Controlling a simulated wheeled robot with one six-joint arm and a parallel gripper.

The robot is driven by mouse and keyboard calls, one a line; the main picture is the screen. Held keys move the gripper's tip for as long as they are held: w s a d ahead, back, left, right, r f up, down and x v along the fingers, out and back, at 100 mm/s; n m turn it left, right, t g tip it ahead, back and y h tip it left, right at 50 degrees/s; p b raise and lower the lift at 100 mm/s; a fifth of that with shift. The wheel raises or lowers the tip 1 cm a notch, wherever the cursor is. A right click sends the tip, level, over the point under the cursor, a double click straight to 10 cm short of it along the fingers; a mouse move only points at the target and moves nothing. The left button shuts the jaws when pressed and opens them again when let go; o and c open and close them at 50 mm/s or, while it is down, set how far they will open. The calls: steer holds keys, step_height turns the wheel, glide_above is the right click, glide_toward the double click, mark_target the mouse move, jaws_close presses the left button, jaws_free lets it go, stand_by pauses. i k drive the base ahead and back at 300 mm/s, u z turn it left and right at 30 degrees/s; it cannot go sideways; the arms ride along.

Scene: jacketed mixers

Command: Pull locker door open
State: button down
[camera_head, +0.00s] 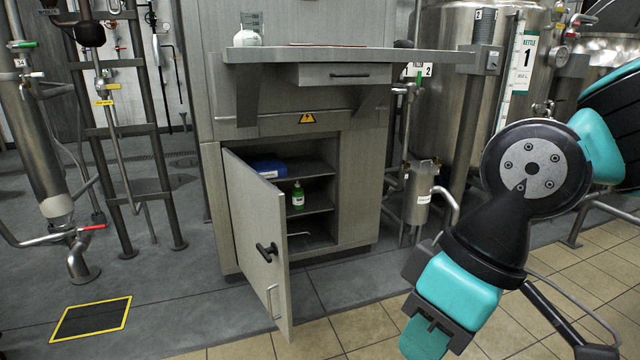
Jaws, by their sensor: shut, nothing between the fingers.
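The grey locker door (252,225) stands open, swung out from its left side towards me. A black handle (267,252) sits on its outer face, with a pale metal loop below it. The grey locker (208,200) shows its inside, with a blue item (268,168) on the upper shelf and a green bottle (298,196) on the shelf below. My gripper (425,340), teal and dark, is at the lower right, pointing down. It is shut and empty, well to the right of the door and not touching it.
A metal counter (350,57) with a drawer (345,74) juts out above the opening. A steel kettle (440,80) and a small canister (420,190) stand to the right. Pipes and a ladder-like frame (128,130) stand left. Floor before the door is clear.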

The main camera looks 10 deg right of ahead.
mark_target(258, 212)
steer(key=u, duration=0.2)
steer(key=i, duration=1.15)
steer(key=u, duration=0.6)
